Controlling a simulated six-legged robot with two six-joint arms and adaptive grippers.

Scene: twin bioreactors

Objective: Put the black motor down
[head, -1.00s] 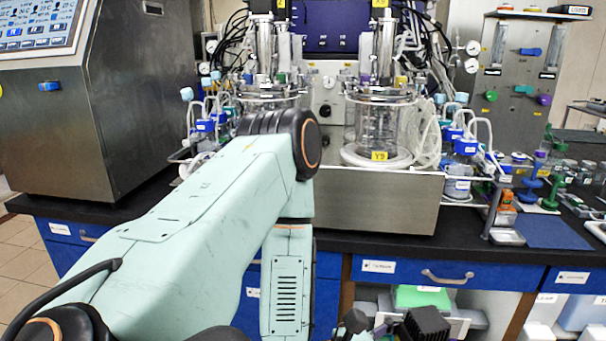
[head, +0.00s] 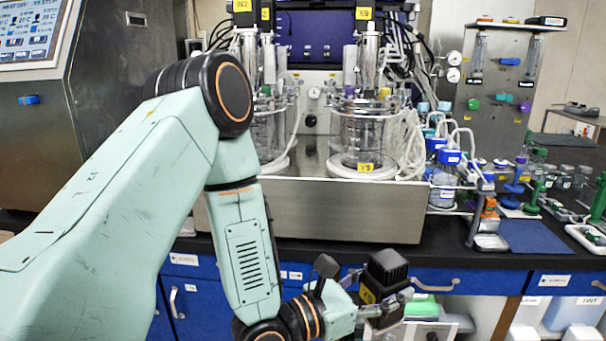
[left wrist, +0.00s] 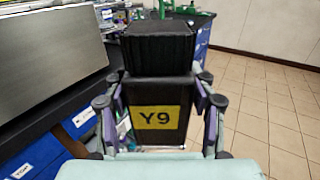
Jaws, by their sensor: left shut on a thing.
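The black motor (head: 388,266) is a dark finned block with a yellow label. The label reads Y9 in the left wrist view, where the motor (left wrist: 158,52) fills the middle. My left gripper (head: 376,294) is shut on the motor, its fingers on either side of the labelled body (left wrist: 157,92). In the head view the motor is held in front of the blue drawers, below the level of the bench top. My right gripper is not in view.
Two glass bioreactors stand on a steel base (head: 320,212); the right vessel (head: 362,135) bears a yellow label. Blue-capped bottles (head: 446,165) stand beside it.

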